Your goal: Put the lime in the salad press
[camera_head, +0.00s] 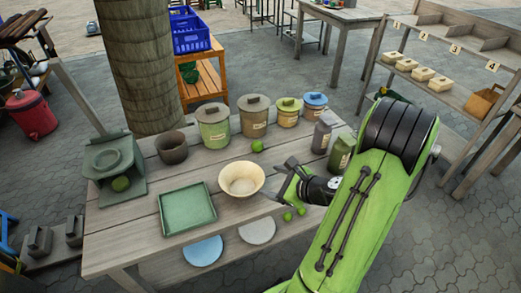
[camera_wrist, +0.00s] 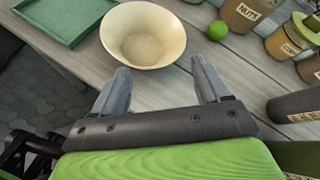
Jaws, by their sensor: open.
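A green lime (camera_head: 257,146) lies on the wooden table behind the cream bowl; it also shows in the wrist view (camera_wrist: 217,30), beyond the fingertips. What seems to be the salad press is a grey-green stand (camera_head: 104,138) with a ring on top, at the table's left end.
The cream bowl (camera_head: 241,186) stands right in front of my fingers. A green square tray (camera_head: 187,222) lies to its left. Several lidded jars, such as the green one (camera_head: 213,132), line the table's back. Dark bottles (camera_head: 322,135) stand at the right end, near my arm.

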